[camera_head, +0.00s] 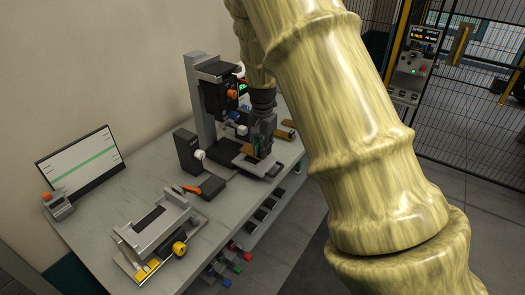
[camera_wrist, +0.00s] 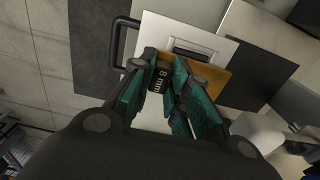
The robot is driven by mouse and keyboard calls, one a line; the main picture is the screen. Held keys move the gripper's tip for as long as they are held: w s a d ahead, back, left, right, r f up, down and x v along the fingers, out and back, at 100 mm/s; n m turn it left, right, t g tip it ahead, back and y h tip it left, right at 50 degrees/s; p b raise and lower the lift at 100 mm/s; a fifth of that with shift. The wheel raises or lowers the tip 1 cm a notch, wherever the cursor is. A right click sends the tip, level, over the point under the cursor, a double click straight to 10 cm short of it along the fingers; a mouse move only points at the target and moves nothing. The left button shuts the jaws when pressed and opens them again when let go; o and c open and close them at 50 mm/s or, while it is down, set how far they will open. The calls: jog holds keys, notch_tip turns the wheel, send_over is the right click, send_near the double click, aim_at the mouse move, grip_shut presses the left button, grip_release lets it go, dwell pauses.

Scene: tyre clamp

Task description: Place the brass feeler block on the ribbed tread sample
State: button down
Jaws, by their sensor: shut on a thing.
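The brass feeler block (camera_wrist: 212,80) is in my gripper (camera_wrist: 170,78), with its dark "8 mm" face between the teal finger pads in the wrist view. The jaws are shut on it. A white plate (camera_wrist: 152,42) lies beyond the block, with a dark framed rectangle (camera_wrist: 193,50) on it, probably the ribbed tread sample; its ribs are too small to make out and the block partly hides it. In the head view my gripper (camera_head: 260,140) is just above the white plate (camera_head: 247,162). I cannot tell whether the block touches the sample.
A grey press column (camera_head: 195,95) stands behind my gripper on the bench (camera_head: 95,230). A black handle (camera_wrist: 118,42) stands beside the plate. A metal clamp fixture (camera_head: 152,235), an orange-handled tool (camera_head: 190,188) and a monitor (camera_head: 80,165) are farther left.

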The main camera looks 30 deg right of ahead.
jog(key=shift+f, duration=0.95)
jog(key=c, duration=1.4)
grip_release()
jog(key=shift+f, duration=0.1)
jog(key=shift+o, duration=0.2)
notch_tip(320, 180, up, 12)
jog(key=b, duration=0.2)
